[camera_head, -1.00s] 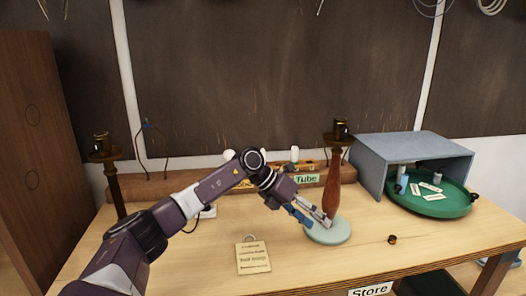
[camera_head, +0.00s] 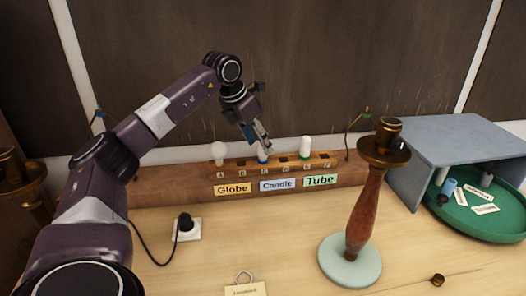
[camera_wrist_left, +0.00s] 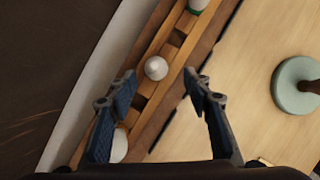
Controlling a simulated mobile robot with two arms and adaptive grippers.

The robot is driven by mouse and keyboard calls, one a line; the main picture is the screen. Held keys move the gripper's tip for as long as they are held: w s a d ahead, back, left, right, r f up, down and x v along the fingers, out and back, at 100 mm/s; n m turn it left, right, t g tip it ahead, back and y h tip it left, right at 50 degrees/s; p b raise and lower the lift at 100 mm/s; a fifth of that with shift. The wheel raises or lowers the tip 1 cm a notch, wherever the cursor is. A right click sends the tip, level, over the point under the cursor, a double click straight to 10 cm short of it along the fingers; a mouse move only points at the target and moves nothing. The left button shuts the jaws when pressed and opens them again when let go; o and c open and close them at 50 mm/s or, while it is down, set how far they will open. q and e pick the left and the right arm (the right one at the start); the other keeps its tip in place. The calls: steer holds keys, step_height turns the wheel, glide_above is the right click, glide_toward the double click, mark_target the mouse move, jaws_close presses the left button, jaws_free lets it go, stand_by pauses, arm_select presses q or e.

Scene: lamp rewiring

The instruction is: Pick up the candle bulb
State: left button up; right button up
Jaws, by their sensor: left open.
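The candle bulb stands in a slot of the wooden rack (camera_head: 150,192), above the blue "Candle" label (camera_head: 277,185). In the head view its blue base (camera_head: 263,160) shows and its upper part is mostly hidden by my gripper. In the left wrist view the bulb (camera_wrist_left: 156,68) is a pale round top between my fingertips, with a gap on both sides. My left gripper (camera_head: 260,146) is open and points down over the bulb; its two fingers also show in the left wrist view (camera_wrist_left: 160,84). My right gripper is not in view.
A globe bulb (camera_head: 219,153) stands to the left in the rack and a tube bulb (camera_head: 305,147) to the right. A wooden lamp stand (camera_head: 364,215) is in front at right. A grey box (camera_head: 440,135) and green tray (camera_head: 462,218) lie further right. A socket (camera_head: 186,228) is at left.

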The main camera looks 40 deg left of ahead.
mark_target(260, 146)
arm_select(q)
steer(key=shift+w+f, duration=0.2)
steer(key=shift+f, duration=0.2)
steer(key=x, duration=0.1)
steer(key=p+x, duration=0.1)
steer(key=x, duration=0.2)
steer(key=shift+w+a+r, duration=0.1)
steer(key=shift+w+a, duration=0.05)
steer(key=shift+a, duration=0.15)
steer(key=shift+w+f, duration=0.15)
steer(key=shift+f, duration=0.1)
steer(key=c, duration=1.1)
steer(key=shift+c, duration=0.2)
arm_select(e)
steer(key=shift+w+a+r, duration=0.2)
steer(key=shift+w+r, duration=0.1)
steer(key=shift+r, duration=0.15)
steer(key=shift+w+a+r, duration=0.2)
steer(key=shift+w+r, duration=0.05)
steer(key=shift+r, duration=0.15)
arm_select(q)
steer(key=shift+r, duration=0.1)
steer(key=shift+c, duration=0.2)
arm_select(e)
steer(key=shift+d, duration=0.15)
